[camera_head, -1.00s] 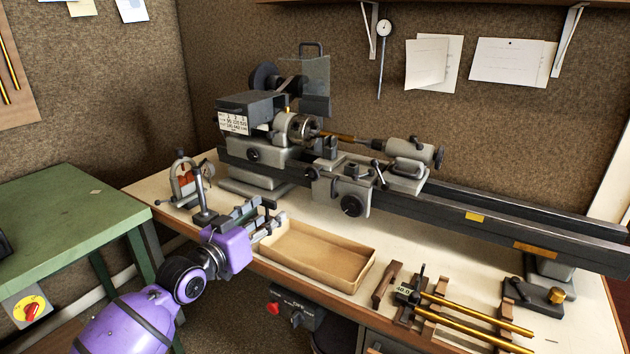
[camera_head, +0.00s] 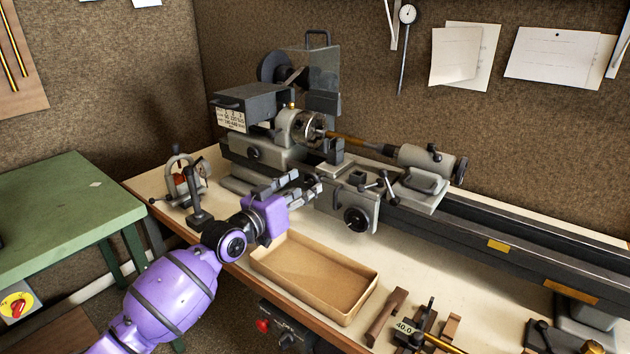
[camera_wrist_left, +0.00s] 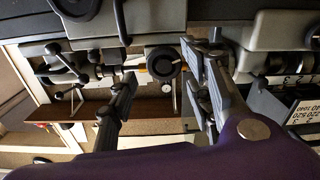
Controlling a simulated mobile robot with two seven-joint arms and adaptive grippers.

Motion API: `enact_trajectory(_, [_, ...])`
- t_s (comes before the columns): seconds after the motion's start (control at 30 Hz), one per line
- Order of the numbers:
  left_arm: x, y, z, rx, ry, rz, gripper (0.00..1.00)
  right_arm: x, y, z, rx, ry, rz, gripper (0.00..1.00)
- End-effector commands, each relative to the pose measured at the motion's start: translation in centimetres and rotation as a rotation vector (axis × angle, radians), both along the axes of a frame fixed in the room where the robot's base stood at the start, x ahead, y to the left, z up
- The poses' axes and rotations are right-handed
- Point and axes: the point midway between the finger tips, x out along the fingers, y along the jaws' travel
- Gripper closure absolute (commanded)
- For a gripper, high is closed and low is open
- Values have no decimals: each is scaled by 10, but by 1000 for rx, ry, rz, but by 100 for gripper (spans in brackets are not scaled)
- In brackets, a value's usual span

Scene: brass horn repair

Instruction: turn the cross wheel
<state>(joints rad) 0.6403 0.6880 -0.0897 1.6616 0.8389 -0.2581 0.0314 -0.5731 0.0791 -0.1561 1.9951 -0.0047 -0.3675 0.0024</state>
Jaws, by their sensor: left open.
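I cannot tell for sure which is the cross wheel. My left gripper (camera_head: 307,184) is open and empty, left of the handwheel and apart from it, in front of the carriage. In the left wrist view my open fingers (camera_wrist_left: 160,62) frame a dark round part (camera_wrist_left: 163,65) farther off; I cannot tell which part it is. My right gripper is not in view.
An empty cardboard tray (camera_head: 315,275) lies on the bench below my left gripper. A small clamp-like stand (camera_head: 184,175) is to the left. The lathe bed (camera_head: 470,232) runs to the right. Brass rods on a rack (camera_head: 440,343) lie at the front.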

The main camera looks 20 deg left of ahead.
Motion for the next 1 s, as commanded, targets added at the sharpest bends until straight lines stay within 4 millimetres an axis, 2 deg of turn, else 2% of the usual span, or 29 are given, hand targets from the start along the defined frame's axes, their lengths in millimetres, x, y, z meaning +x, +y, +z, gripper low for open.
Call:
enact_trajectory(0.13, [23,-9,1,0,-1,-1,54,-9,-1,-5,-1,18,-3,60])
enact_trajectory(0.3, [38,-14,0,0,0,0,54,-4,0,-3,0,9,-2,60])
enact_trajectory(0.63, [41,-15,0,1,0,0,55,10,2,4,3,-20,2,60])
enact_trajectory(0.93, [41,-16,0,0,0,-1,95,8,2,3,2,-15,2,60])
enact_trajectory(1.0, [41,-16,0,0,0,-1,96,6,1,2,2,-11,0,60])
